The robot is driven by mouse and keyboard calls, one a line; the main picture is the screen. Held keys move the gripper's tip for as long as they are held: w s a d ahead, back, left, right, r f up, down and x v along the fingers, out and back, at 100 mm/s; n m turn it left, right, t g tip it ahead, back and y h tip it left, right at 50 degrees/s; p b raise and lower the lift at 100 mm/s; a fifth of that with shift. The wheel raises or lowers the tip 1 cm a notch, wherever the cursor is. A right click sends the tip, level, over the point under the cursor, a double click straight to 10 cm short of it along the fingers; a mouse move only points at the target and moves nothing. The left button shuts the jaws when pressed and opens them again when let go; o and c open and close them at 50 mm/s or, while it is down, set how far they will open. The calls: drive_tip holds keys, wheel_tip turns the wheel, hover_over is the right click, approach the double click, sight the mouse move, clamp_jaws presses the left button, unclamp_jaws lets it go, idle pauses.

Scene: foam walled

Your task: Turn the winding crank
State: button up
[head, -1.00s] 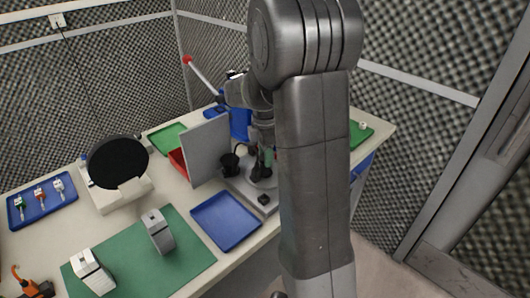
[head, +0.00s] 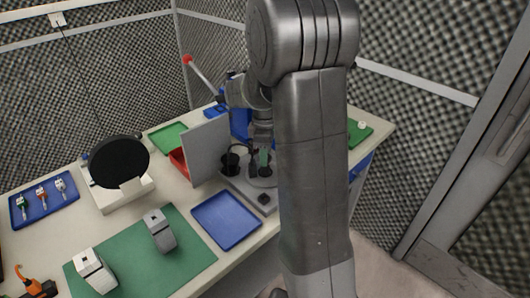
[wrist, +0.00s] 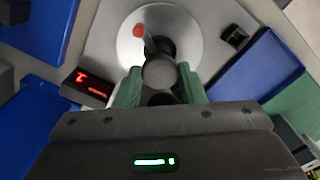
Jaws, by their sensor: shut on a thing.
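The winding crank shows in the wrist view as a grey round knob (wrist: 159,73) with a dark arm behind it, over a pale round disc (wrist: 185,25). A red marker (wrist: 139,30) sits beside the dark arm. My gripper (wrist: 158,90) has green fingers on both sides of the knob and is shut on it. In the head view my gripper (head: 264,158) is over the crank's grey base plate (head: 240,190). My arm hides part of the device there.
A small box with a red display (wrist: 88,84) stands left of the disc. A grey upright panel (head: 205,150) and a black cup (head: 230,162) are close to the device. A blue tray (head: 227,220) lies in front. A red-tipped rod (head: 188,60) rises behind.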

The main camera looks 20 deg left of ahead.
drive_tip(key=shift+m, duration=2.6)
drive_tip(key=shift+m+p, duration=0.45)
drive_tip(key=shift+m, duration=7.45)
drive_tip(key=shift+m+p, duration=0.35)
drive_tip(key=shift+m, duration=9.55)
drive_tip(key=shift+m, duration=0.6)
